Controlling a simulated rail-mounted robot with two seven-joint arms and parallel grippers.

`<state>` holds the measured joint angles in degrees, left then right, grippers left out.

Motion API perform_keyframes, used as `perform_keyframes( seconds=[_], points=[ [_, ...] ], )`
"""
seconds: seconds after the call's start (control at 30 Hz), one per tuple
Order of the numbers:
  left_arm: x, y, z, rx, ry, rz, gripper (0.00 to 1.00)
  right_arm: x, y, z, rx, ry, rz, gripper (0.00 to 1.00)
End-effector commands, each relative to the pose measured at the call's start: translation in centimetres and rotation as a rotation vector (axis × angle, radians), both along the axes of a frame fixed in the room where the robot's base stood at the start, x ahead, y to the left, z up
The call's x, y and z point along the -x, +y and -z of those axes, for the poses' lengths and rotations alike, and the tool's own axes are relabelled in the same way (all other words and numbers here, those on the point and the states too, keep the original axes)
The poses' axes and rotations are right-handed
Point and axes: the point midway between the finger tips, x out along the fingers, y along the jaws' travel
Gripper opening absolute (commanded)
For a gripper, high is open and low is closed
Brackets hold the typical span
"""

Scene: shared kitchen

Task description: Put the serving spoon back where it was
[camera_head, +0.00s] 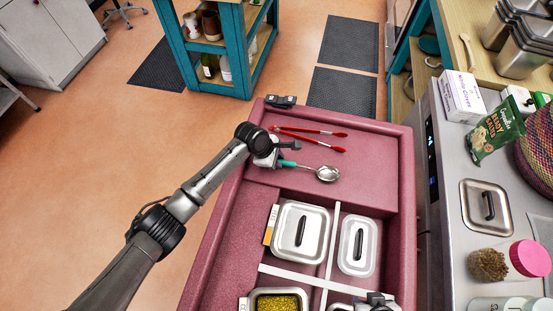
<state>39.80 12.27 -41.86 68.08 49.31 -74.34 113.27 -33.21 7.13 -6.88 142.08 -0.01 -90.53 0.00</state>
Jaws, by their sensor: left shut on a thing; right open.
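The serving spoon (327,173) has a shiny steel bowl and a teal handle. It is at the upper shelf of the dark pink cart (375,190), its bowl pointing right. My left gripper (279,154) is shut on the spoon at the left end of its handle; the arm hides part of the grip. I cannot tell whether the spoon touches the surface or is just above it. My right gripper (376,301) shows only partly at the bottom edge, near the lower containers, open; its fingertips are hard to make out.
Red-handled tongs (318,132) lie just above the spoon. Lidded steel containers (300,233) (358,244) and one with yellow contents (278,303) sit in the cart's lower sections. A small black object (281,101) is on the far rim. A steel counter stands at right.

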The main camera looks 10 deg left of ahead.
Motion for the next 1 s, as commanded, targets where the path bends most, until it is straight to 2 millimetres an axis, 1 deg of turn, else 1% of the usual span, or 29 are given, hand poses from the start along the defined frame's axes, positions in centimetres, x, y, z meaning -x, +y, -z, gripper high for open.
perform_keyframes(
  seconds=[0.07, 0.1, 0.37, 0.67, 0.77, 1.0],
  points=[
    [0.0, 0.0, 0.1, 0.001, 0.0, 0.0, 0.0, 0.0, 0.0, -0.1, 0.0, 0.0, 0.0, 0.43],
    [0.0, 0.0, 0.2, 0.0, 0.001, -0.001, 0.23, 0.0, 0.0, -0.1, 0.0, 0.0, 0.0, 0.43],
    [0.0, 0.0, 0.2, 0.0, 0.0, 0.0, 0.47, 0.0, 0.1, -0.1, -0.002, 0.0, 0.002, 0.43],
    [0.0, 0.0, -0.1, 0.0, -0.001, 0.001, 0.47, 0.0, 0.2, 0.1, -0.007, 0.0, 0.005, 0.43],
    [0.1, 0.5, -1.1, 0.0, -0.001, -0.001, 0.47, 0.0, 0.2, -0.4, -0.008, 0.0, 0.006, 0.43],
    [0.7, 2.2, -5.2, 0.0, -0.003, 0.0, 0.47, 0.0, 0.2, -1.6, -0.008, 0.0, 0.005, 0.43]
  ],
)
